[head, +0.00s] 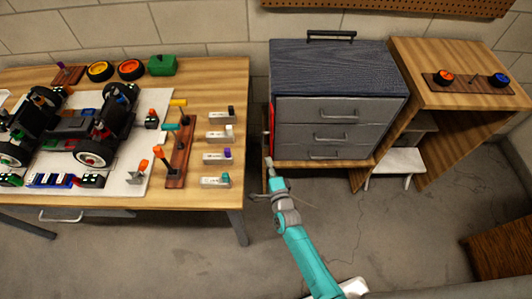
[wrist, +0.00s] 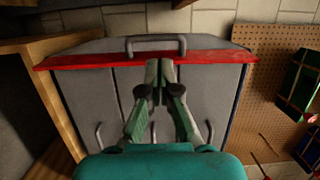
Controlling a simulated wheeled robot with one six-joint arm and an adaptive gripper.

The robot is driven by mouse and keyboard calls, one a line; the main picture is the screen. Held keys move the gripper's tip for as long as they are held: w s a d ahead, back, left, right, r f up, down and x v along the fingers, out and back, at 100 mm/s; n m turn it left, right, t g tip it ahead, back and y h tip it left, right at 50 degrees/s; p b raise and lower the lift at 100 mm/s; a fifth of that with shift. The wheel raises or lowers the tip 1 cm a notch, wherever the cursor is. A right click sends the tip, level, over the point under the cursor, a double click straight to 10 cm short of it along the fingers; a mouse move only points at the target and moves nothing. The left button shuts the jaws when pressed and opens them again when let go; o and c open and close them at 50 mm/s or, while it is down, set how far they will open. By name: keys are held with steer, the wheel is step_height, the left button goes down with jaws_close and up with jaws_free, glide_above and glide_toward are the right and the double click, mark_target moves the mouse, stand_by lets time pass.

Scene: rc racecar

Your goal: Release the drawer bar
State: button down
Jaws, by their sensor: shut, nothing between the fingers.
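The grey drawer cabinet (head: 372,112) has three stacked drawers with grey handles, all flush in the head view. A red strip (head: 271,118) runs up its left edge. In the wrist view the cabinet appears turned sideways, and the red bar (wrist: 90,60) crosses the top. A grey loop handle (wrist: 130,46) stands at the bar's middle. My gripper (wrist: 160,68) is shut and empty, its fingertips overlapping the red bar just below the loop handle. I cannot tell whether they touch it. In the head view my gripper (head: 268,160) is at the cabinet's lower left corner.
A wooden workbench (head: 215,85) with a toy car, tools and labelled blocks stands to the left, with a gap before the cabinet. A wooden desk (head: 440,95) with a control panel stands close on the right. The concrete floor (head: 180,260) in front is mostly clear.

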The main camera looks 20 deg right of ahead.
steer(key=shift+s+a, duration=0.1)
steer(key=shift+s, duration=1.6)
steer(key=s+d+r+n+g, duration=0.15)
steer(key=s+n, duration=0.25)
steer(key=s, duration=0.7)
steer(key=s+r+n, duration=0.2)
steer(key=s+n, duration=0.2)
steer(key=s, duration=0.7)
steer(key=s+r+n+g+y, duration=0.1)
steer(key=s+r+n, duration=0.9)
steer(key=s+r, duration=0.8)
steer(key=shift+s, duration=0.5)
steer(key=c, duration=1.5)
jaws_free()
steer(key=shift+s+a+r+n+g, duration=0.1)
steer(key=shift+r+n+g, duration=0.2)
steer(key=shift+g, duration=0.05)
